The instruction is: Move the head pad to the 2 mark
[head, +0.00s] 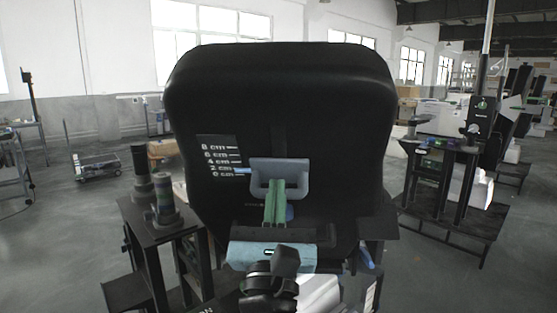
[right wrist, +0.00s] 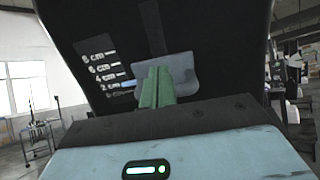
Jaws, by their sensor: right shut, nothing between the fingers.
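A large black seat back (head: 280,95) fills the middle of the head view. On it is a printed scale (head: 220,157) marked from 8 cm at the top to 0 cm at the bottom. A grey-blue head pad piece (head: 296,170) sits right of the scale. Its light blue pointer (head: 242,171) lies at about the 2 cm line; the right wrist view shows the pointer (right wrist: 127,83) beside the 2 label too. My right gripper (head: 275,188) is shut and empty, its green fingertips (right wrist: 156,75) in front of the pad piece's lower middle. Whether they touch it is unclear. My left gripper is out of view.
A dark stand with black cylinders (head: 164,190) is close on the left. Another dark stand (head: 445,175) with equipment is on the right. A low cart (head: 97,166) stands on the open grey floor at the left.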

